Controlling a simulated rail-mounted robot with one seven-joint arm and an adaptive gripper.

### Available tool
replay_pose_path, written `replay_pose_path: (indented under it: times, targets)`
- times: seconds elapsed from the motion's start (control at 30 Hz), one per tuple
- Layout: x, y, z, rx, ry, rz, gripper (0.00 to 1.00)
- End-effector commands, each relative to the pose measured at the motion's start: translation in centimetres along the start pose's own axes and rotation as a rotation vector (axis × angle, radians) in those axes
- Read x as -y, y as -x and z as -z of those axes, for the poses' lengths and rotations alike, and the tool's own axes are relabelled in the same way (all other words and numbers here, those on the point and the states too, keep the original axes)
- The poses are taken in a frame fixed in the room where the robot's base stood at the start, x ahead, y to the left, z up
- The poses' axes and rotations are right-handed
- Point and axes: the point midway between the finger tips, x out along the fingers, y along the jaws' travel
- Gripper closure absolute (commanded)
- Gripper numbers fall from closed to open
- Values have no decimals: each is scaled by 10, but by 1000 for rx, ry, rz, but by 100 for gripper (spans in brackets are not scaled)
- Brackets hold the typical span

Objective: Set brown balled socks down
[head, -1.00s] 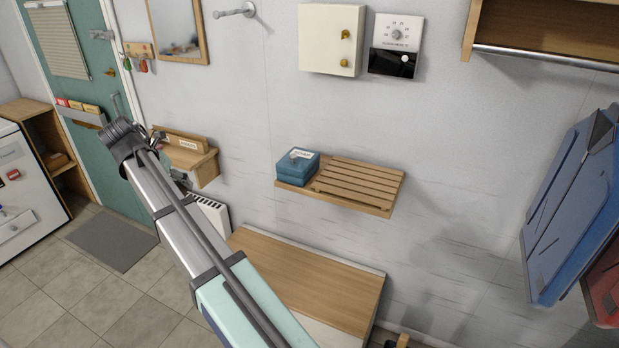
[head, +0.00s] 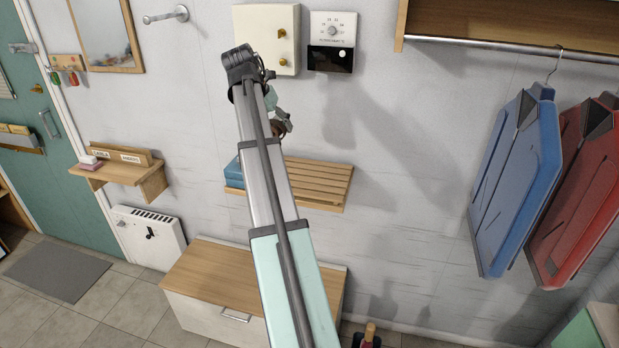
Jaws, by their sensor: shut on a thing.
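My arm reaches up the middle of the head view, and my gripper (head: 284,126) shows small and partly hidden just right of the arm's far end. It is shut on the brown balled socks (head: 277,132), of which only a small brown patch shows beside the fingers. In the picture they appear above the slatted wooden wall shelf (head: 318,184). The gap between the socks and the shelf is hard to judge. A blue box (head: 234,173) sits at the shelf's left end, mostly behind my arm.
A wooden-topped chest (head: 215,273) stands below the shelf. A small wooden shelf (head: 118,172) and a white heater (head: 150,238) are to the left. A white cabinet (head: 265,35) hangs above. Blue (head: 515,185) and red (head: 580,190) garments hang at right.

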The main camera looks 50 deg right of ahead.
Motion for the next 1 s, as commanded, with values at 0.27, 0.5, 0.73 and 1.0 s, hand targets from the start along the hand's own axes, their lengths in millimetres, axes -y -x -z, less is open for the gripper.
replay_pose_path:
  times: [0.27, 0.5, 0.73, 1.0]
  targets:
    - [69, -4, -26, 4, 1, 0, 72]
    - [74, -22, -18, 11, 40, -14, 72]
    - [63, -70, 3, 9, 40, -13, 72]
    - [49, -125, 25, 9, 39, -13, 72]
